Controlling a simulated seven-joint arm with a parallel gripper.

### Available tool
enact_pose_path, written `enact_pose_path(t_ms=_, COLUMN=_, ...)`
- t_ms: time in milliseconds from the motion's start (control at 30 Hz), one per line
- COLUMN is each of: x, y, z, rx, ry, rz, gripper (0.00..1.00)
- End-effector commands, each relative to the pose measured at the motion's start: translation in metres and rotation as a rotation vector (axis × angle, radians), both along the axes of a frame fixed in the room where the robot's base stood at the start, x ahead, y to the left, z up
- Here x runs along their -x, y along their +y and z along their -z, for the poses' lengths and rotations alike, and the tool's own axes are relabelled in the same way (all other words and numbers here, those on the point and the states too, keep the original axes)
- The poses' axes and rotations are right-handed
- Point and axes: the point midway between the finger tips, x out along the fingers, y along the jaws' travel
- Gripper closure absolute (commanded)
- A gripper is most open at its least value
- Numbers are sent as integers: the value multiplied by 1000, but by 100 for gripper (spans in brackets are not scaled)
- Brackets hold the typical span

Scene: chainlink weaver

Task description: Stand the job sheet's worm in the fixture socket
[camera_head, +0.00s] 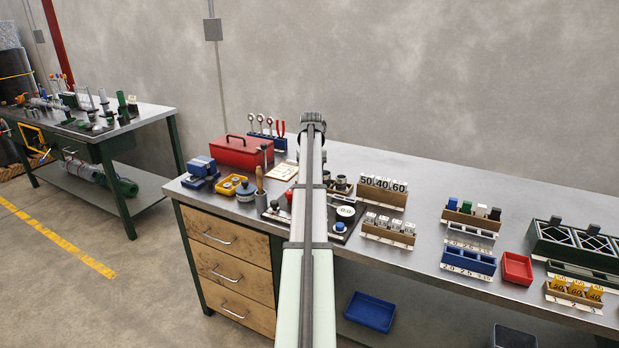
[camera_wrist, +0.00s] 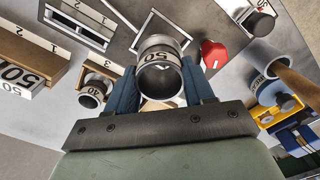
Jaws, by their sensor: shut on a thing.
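My gripper (camera_wrist: 161,84) shows in the wrist view with its two blue fingers closed on either side of a short grey hollow cylinder. This held cylinder (camera_wrist: 158,49) has a pale band that seems to read 50, and its open end faces the camera. In the head view my arm hides the gripper and the cylinder. A small pale printed sheet (camera_head: 283,172), perhaps the job sheet, lies by the red toolbox. A dark plate (camera_wrist: 118,12) with pale outlines lies beyond the cylinder in the wrist view. I cannot make out the fixture socket for certain.
A wooden rack (camera_head: 381,196) with cards numbered 50, 40 and 60 stands right of my arm. A red knob (camera_wrist: 214,53) is close to the held cylinder.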

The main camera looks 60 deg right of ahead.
Motion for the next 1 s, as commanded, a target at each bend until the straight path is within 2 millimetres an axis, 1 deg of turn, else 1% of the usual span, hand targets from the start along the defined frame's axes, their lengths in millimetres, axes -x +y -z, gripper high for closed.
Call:
enact_pose_path(t_ms=600, x=0, y=1, z=43, rx=-1, ry=1, rz=0, gripper=95)
enact_pose_path(t_ms=800, x=0, y=1, z=51, rx=0, ry=0, rz=0, gripper=95)
enact_pose_path(t_ms=1000, x=0, y=0, z=52, rx=0, ry=0, rz=0, gripper=95)
